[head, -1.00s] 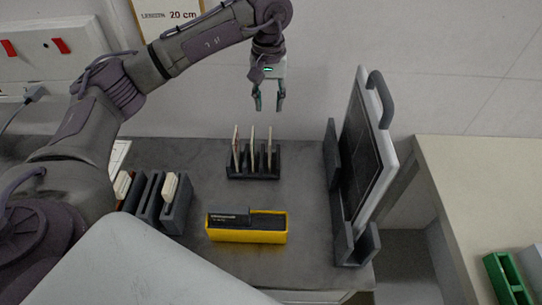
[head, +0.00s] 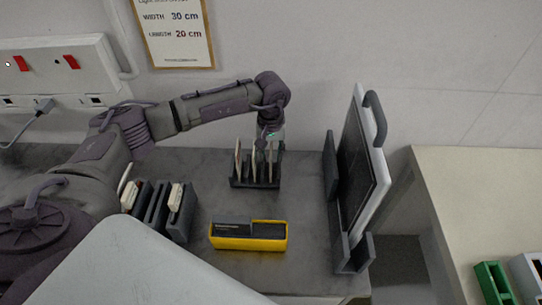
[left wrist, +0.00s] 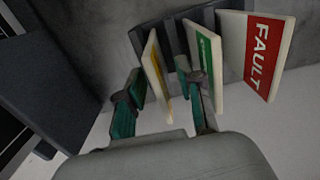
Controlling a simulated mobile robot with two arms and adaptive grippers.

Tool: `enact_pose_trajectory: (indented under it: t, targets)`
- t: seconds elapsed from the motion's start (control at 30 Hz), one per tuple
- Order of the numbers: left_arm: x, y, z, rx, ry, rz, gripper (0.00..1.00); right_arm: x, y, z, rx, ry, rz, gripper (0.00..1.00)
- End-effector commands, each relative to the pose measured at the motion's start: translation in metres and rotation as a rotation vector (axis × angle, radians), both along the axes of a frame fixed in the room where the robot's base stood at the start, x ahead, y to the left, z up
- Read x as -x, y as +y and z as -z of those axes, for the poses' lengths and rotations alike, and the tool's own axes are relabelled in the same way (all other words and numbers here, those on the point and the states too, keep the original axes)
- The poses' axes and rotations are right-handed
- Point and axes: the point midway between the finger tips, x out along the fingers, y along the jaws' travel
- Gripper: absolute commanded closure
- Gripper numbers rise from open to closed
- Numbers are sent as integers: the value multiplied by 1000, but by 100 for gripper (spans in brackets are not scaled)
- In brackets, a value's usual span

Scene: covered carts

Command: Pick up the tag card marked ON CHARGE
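A dark rack (head: 240,183) holds three upright tag cards. In the left wrist view the red one (left wrist: 258,52) reads FAULT, a green-marked one (left wrist: 210,65) stands in the middle, and a yellow-marked one (left wrist: 157,72) is at the left. Lettering on the green and yellow cards is too steeply angled to read; I cannot tell which says ON CHARGE. My left gripper (head: 267,160) is down at the rack's right side. Its fingers (left wrist: 160,98) are apart, one on each side of the yellow-marked card; contact is not clear. My right gripper is out of view.
A yellow tray (head: 248,243) with a dark device sits in front of the rack. Dark slotted holders (head: 158,205) with pale items stand left. A framed panel (head: 362,165) stands upright in a holder at right. Bare grey tabletop lies between them.

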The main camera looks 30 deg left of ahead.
Motion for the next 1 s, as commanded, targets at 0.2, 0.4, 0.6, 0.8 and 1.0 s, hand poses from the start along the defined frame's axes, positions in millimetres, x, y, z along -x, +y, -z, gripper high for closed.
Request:
enact_pose_trajectory:
  t: [0.2, 0.4, 0.6, 0.8, 1.0]
  targets:
    - [0, 0, 12, 0, -1, 2, 64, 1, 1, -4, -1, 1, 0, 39]
    - [0, 0, 12, 0, -1, 1, 75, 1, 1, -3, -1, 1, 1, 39]
    - [0, 0, 11, 0, -1, 1, 100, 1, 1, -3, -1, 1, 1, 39]
    - [0, 0, 11, 0, -1, 1, 100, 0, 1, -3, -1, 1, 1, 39]
    - [0, 0, 9, 0, -1, 1, 100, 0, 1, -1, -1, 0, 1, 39]
